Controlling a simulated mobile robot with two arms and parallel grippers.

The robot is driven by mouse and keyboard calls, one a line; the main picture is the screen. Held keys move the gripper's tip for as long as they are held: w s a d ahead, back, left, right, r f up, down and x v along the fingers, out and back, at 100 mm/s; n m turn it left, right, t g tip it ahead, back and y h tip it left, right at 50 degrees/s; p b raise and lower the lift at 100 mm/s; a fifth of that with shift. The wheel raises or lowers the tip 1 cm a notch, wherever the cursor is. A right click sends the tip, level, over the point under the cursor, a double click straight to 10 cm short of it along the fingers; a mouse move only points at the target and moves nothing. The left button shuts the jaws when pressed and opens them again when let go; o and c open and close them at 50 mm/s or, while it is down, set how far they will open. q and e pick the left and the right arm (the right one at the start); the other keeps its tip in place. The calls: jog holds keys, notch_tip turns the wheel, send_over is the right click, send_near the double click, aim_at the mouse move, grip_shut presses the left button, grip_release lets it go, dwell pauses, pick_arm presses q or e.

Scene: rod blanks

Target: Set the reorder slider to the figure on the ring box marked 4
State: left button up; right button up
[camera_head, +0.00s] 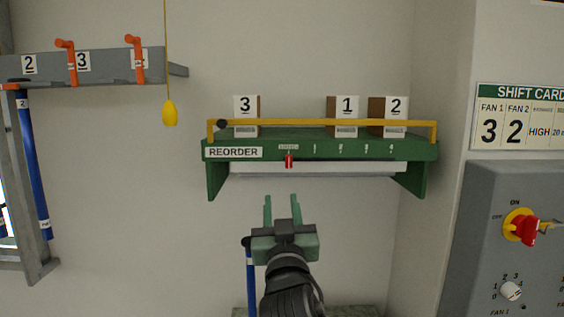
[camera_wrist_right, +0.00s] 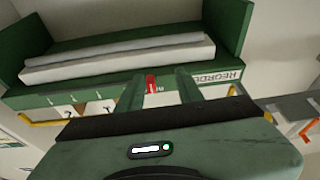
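The red reorder slider (camera_head: 289,160) sits on the front of a green shelf (camera_head: 215,180), under a small white label too small to read, left of several small marks. My right gripper (camera_head: 281,198) is below the shelf, fingers upward, open and empty. In the right wrist view the slider (camera_wrist_right: 151,83) shows between the fingertips (camera_wrist_right: 158,80); I cannot tell if they touch it. Boxes marked 3 (camera_head: 245,106), 1 (camera_head: 346,106) and 2 (camera_head: 396,107) stand on the shelf. I see no box marked 4. My left gripper is not in view.
A yellow rail (camera_head: 300,122) runs along the shelf front. A yellow pull (camera_head: 170,112) hangs left of it. A grey rack (camera_head: 100,68) with orange hooks is at left, and a grey control panel (camera_head: 470,230) at right. A blue rod (camera_head: 250,285) stands beside my right arm.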

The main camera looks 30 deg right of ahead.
aim_at(289, 164)
jog(key=shift+m+h, duration=0.5)
jog(key=shift+h, duration=0.2)
jog(key=w+d+r+p, duration=0.1)
jog(key=r, duration=0.1)
jog(key=w+d+r+p, duration=0.1)
jog(key=r, duration=0.1)
jog(key=w+d+r+p, duration=0.1)
jog(key=d+r, duration=0.1)
jog(key=shift+r+p, duration=0.2)
jog(key=shift+p, duration=0.2)
jog(key=shift+w+d+r+t, duration=0.1)
jog(key=shift+w+d+t, duration=0.25)
jog(key=shift+w, duration=0.25)
grip_shut()
